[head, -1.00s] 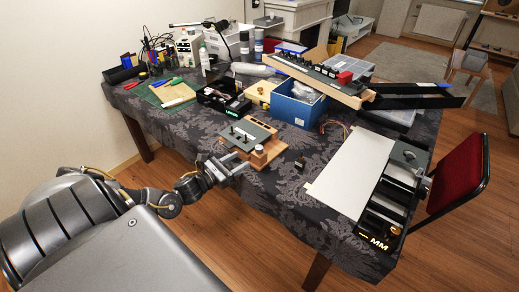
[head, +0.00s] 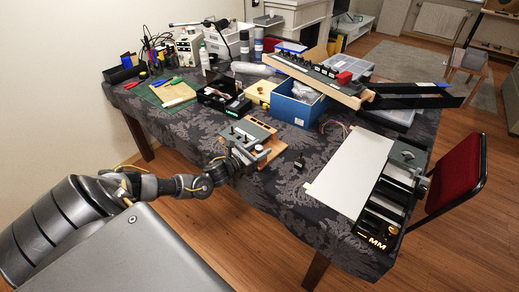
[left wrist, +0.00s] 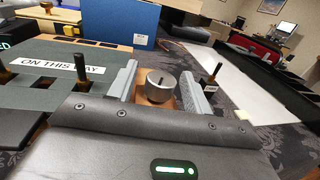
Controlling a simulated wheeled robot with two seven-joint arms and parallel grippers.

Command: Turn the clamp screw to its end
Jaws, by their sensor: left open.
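The clamp screw appears to be the round grey slotted knob (left wrist: 160,85) on the wooden base, seen in the left wrist view between my left gripper's (left wrist: 165,88) two open fingers. The fingers stand on either side of the knob; I cannot tell whether they touch it. In the head view my left gripper (head: 257,154) is at the front edge of the small wooden board (head: 274,150) with the grey panel (head: 248,129), and covers the knob's surroundings. The grey panel carries black toggles (left wrist: 81,68) and a label reading "ON THIS WAY" (left wrist: 61,67). My right gripper is not in view.
A small black switch (head: 300,162) stands right of the board. A blue box (head: 294,110) and a black device (head: 222,101) stand behind it. A white sheet (head: 352,172) and a black tray (head: 385,210) lie to the right.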

